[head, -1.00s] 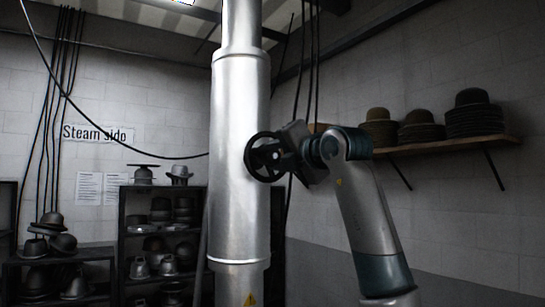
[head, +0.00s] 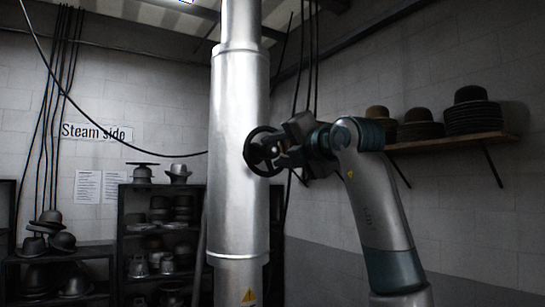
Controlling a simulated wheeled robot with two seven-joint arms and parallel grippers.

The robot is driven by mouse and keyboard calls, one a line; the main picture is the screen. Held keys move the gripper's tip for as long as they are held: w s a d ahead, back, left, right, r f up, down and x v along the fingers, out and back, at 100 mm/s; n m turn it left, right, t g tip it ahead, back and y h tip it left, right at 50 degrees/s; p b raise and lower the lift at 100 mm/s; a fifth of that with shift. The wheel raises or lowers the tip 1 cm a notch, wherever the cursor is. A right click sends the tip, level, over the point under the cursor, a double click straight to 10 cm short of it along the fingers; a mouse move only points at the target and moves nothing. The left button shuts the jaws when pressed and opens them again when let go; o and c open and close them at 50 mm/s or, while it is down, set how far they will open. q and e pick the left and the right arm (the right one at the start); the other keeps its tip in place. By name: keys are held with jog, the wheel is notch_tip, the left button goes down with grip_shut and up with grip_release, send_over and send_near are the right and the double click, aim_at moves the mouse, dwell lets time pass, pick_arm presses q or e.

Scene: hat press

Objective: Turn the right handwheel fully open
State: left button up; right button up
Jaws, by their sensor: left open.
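One dark round handwheel (head: 248,153) shows in front of the right side of a thick silver vertical pipe (head: 236,215). My left gripper (head: 279,153) is at the handwheel's right side, its jaws open and reaching over the right part of the wheel. The dark fingers overlap the dark rim and hub, so I cannot tell whether they touch it. The gripper hides part of the wheel's right side. The wheel's turn position is hard to read. My right gripper is not in view.
A wooden wall shelf (head: 455,143) with stacked hats (head: 472,112) is behind my arm at right. Dark racks (head: 122,222) with hats and metal forms stand at the left. A "Steam side" sign (head: 97,132) hangs on the back wall. Dark cables hang at left and behind the pipe.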

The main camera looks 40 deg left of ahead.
pick_arm(q)
jog(key=b+v, duration=0.5)
jog(key=v, duration=1)
jog(key=shift+f, duration=0.2)
